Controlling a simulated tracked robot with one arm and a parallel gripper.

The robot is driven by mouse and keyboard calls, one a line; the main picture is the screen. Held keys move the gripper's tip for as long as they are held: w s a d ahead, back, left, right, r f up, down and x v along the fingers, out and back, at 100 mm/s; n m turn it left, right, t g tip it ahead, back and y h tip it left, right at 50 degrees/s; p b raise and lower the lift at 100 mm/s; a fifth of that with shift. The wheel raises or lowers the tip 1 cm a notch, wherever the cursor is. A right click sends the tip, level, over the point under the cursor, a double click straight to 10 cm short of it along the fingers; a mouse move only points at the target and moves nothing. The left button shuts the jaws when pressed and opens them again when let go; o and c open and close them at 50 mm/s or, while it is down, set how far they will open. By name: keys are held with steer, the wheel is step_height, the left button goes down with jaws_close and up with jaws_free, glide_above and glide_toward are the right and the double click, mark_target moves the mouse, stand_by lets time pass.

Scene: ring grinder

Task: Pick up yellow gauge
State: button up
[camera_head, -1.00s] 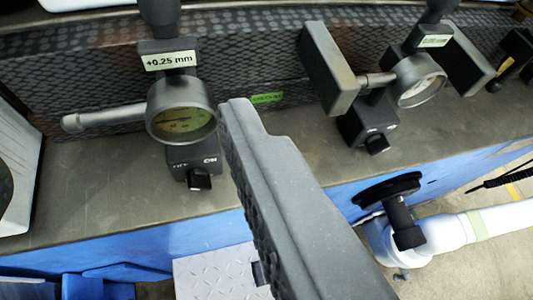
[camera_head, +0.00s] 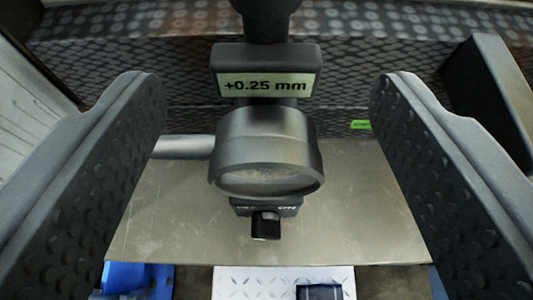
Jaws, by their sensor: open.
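The gauge (camera_head: 265,150) is a round grey metal dial housing, in the middle of the camera_head view. Its face is seen edge-on now; a second ago it looked yellow-green. Above it sits a black block with a "+0.25 mm" label (camera_head: 265,85). Below it is a black base with a knob (camera_head: 265,224) and part of the word "ON". A metal stem (camera_head: 183,147) sticks out to its left. My gripper (camera_head: 268,85) is open, with one textured finger on each side of the gauge. Clear gaps show on both sides, and neither finger appears to touch it.
The gauge stands over a bare grey metal surface (camera_head: 350,200). Behind it is a patterned dark wall (camera_head: 130,55) with a small green label (camera_head: 360,125). A dark plate (camera_head: 490,90) stands at right, behind my right finger. A light tread plate (camera_head: 250,280) lies below the front edge.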

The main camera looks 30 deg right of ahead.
mark_target(268, 73)
steer(key=x, duration=0.4)
steer(key=shift+w+d+f, duration=0.15)
steer(key=shift+w+d, duration=0.05)
steer(key=shift+w, duration=0.1)
jaws_close()
